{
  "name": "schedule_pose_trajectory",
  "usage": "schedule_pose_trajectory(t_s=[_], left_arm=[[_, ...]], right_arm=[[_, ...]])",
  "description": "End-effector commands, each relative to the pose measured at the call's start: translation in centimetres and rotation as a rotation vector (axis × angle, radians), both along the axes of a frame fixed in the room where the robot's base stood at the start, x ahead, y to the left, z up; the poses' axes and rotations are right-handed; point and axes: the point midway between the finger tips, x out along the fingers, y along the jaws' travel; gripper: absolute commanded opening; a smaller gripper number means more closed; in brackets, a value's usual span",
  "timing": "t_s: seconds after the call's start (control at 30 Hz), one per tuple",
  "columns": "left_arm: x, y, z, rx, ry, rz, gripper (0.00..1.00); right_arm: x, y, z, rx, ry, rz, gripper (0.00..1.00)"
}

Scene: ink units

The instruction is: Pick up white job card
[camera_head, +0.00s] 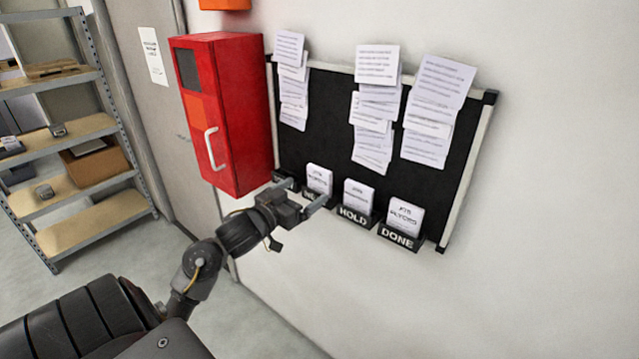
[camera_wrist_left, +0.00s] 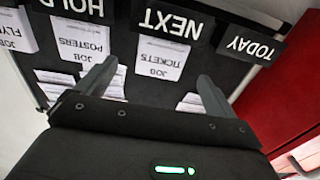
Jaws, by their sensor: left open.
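A white job card (camera_head: 319,180) stands in the NEXT pocket on the black wall board (camera_head: 325,110). In the left wrist view this card (camera_wrist_left: 162,60) reads JOB TICKETS, upside down. My left gripper (camera_head: 302,194) is open in front of the pocket row. In the left wrist view, the JOB TICKETS card appears between its fingers (camera_wrist_left: 156,72); contact cannot be told. A second white card (camera_head: 357,197), JOB POSTERS, stands in the HOLD pocket. A third (camera_head: 403,216), JOB FLYERS, stands in the DONE pocket. My right gripper is not in view.
The TODAY pocket (camera_wrist_left: 250,46) shows no card in the left wrist view. Paper sheets (camera_head: 435,105) hang above the pockets. A red cabinet (camera_head: 240,110) juts out left of the board, close to my gripper. Shelves (camera_head: 70,190) stand far left. The right wall is bare.

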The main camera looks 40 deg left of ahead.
Motion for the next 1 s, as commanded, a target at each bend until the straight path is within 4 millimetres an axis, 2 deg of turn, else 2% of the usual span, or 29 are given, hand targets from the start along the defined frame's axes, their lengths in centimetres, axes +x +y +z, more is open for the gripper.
schedule_pose_trajectory(t_s=[0.13,0.4,0.7,1.0], left_arm=[[1.8,0.1,0.1,-0.001,0.0,0.001,0.94],[2.8,0.1,0.0,-0.002,0.001,0.001,0.94],[6.9,0.4,-0.3,-0.001,0.001,0.001,0.94],[7.4,0.4,-0.5,0.001,0.001,0.001,0.94]], right_arm=[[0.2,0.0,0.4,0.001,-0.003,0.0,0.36],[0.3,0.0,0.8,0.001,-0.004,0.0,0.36],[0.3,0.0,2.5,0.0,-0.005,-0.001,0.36],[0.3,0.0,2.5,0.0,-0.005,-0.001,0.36]])
